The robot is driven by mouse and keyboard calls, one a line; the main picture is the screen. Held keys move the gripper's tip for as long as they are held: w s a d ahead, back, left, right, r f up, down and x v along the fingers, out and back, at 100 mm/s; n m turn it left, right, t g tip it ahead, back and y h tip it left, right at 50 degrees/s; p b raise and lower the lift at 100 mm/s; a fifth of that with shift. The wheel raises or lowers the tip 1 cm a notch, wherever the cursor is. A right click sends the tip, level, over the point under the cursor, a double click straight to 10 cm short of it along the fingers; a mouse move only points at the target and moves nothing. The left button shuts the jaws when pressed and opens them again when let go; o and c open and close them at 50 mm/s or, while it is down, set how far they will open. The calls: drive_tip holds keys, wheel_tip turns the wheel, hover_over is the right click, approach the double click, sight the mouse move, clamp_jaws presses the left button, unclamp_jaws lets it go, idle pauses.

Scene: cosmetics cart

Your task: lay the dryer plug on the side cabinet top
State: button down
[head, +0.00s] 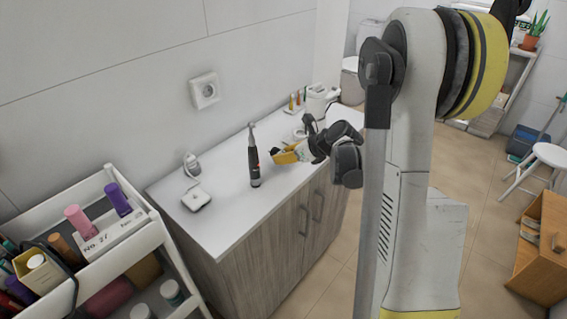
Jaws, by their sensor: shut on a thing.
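The side cabinet top (226,222) is a white slab over grey wood doors, against the wall in the middle of the head view. My gripper (276,154), with yellow on it, reaches in from the right above this top. It is shut on a small dark thing at its tip, which I take for the dryer plug (274,151). The plug is small and mostly hidden by the fingers. I cannot tell whether it touches the top. No cord from it can be made out.
A black electric toothbrush (254,163) stands upright just left of my gripper. A white corded item (196,199) lies farther left. A wall socket (205,90) is above. A white cart (110,238) with bottles stands at left. The top's front-left area is clear.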

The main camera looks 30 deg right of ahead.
drive_tip(key=shift+f, duration=0.85)
drive_tip(key=shift+f, duration=0.15)
drive_tip(key=c, duration=1.2)
unclamp_jaws()
drive_tip(key=shift+b, duration=0.3)
